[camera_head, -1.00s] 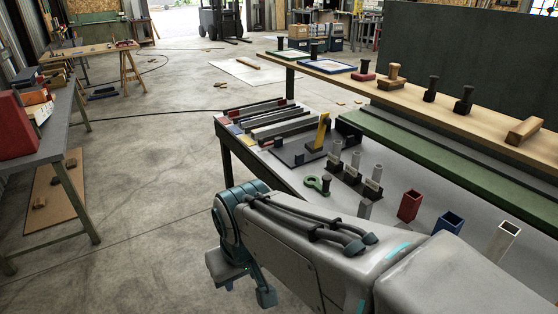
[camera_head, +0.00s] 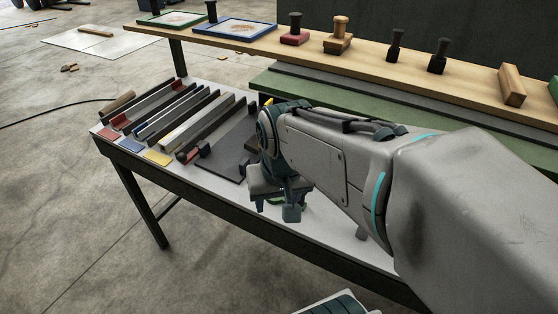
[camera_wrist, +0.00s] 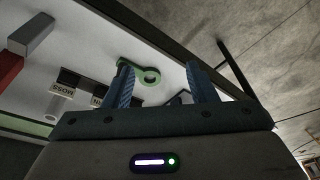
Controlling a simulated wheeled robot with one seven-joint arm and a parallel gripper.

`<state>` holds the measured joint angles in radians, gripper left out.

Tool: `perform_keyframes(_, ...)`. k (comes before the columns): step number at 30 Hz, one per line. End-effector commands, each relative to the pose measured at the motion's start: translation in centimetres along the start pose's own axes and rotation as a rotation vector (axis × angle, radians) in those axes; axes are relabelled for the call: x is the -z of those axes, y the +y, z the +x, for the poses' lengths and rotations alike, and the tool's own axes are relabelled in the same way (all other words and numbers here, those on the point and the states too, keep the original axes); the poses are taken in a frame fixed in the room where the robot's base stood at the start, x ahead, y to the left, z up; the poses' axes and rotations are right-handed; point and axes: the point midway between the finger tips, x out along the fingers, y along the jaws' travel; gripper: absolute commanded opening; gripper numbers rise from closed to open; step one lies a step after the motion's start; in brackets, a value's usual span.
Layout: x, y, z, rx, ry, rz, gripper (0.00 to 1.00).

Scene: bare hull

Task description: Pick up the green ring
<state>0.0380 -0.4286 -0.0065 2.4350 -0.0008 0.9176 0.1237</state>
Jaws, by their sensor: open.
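The green ring (camera_wrist: 151,76) lies on the pale table top in the wrist view, with a flat green arm reaching left from it. It shows between and beyond my fingers, nearer the left one, and appears untouched. The left finger covers part of its arm. In the head view only a sliver of the green ring (camera_head: 277,200) shows behind my fingers. My gripper (camera_head: 275,208) is open and empty over the table's front part, pointing down. In the wrist view the two blue ribbed fingers of my gripper (camera_wrist: 160,68) stand apart.
Labelled dark blocks (camera_wrist: 62,92), a red tube (camera_wrist: 9,68) and a grey tube (camera_wrist: 31,36) stand left in the wrist view. Long bars (camera_head: 175,115) lie on the table's left. A wooden shelf (camera_head: 370,52) with stamps runs behind.

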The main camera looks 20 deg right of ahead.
Motion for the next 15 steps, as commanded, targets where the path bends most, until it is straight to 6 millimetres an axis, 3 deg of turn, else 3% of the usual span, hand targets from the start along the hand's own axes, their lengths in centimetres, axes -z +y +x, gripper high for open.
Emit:
perform_keyframes(9,8.5,6.4,1.3,-0.078,-0.127,0.652,0.52)
perform_keyframes(15,11.3,9.7,2.5,-0.121,-0.172,0.920,0.52)
